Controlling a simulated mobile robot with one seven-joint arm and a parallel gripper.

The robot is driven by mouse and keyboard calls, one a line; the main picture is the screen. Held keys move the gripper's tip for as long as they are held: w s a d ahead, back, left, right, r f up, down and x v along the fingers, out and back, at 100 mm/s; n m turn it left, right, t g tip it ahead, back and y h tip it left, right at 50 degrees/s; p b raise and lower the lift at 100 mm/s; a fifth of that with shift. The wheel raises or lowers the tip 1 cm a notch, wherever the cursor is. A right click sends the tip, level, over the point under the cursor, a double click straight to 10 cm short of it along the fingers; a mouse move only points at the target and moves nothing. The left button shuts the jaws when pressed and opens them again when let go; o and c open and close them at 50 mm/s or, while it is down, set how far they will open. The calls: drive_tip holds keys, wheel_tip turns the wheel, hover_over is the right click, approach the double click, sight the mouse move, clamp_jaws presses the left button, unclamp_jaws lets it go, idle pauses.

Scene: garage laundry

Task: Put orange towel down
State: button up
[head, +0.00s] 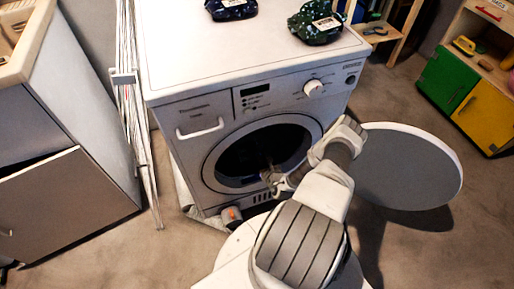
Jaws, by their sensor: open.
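A small orange patch (231,213) shows low at the front left of the washing machine (190,105), beside a dark piece. It is too small to tell whether it is the orange towel; no other orange cloth is visible. My gripper (268,169) is small and dark at the lower edge of the machine's round opening (250,150). It is open, and no towel shows in it. The inside of the drum is dark, so its contents are hidden. My arm covers the lower right of the machine's front.
A round grey panel with a white rim (410,165), apparently the open washer door, stands right of my arm. Two dark patterned bundles (231,8) (318,22) lie on the machine. A folded rack (135,110) and cabinet (65,200) stand left. Carpet (440,250) is clear at lower right.

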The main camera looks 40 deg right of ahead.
drive_tip(key=shift+v, duration=1.35)
